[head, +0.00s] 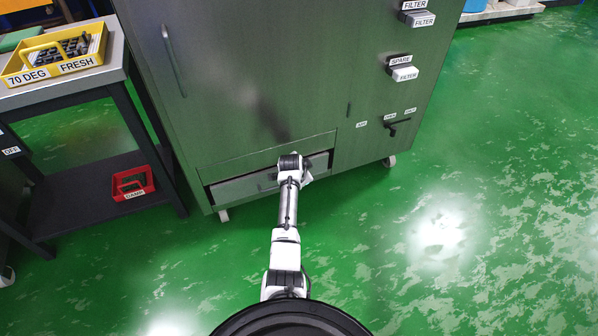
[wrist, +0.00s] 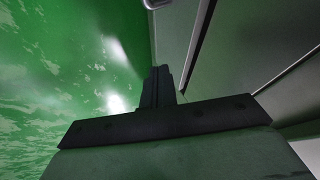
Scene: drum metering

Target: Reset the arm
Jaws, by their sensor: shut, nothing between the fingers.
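My arm (head: 287,205) reaches forward to the lower front of a large grey-green cabinet (head: 240,90). Its wrist is bent in front of the low drawer (head: 240,188), hiding part of the drawer front. The drawer appears slightly open, with a dark gap along its top. My gripper (wrist: 160,78) shows in the wrist view with its dark fingers together and nothing between them. In the head view the fingers are hidden behind the wrist. Cabinet panels lie close on the right of the wrist view; whether the fingers touch them I cannot tell.
A bench (head: 70,90) at left carries a yellow tray (head: 20,76) marked 70 DEG FRESH. A red tray (head: 117,190) marked DAMP sits on its lower shelf. Filter holders (head: 401,68) and a dark lever (head: 398,124) project from the cabinet's right side. The green floor at right is clear.

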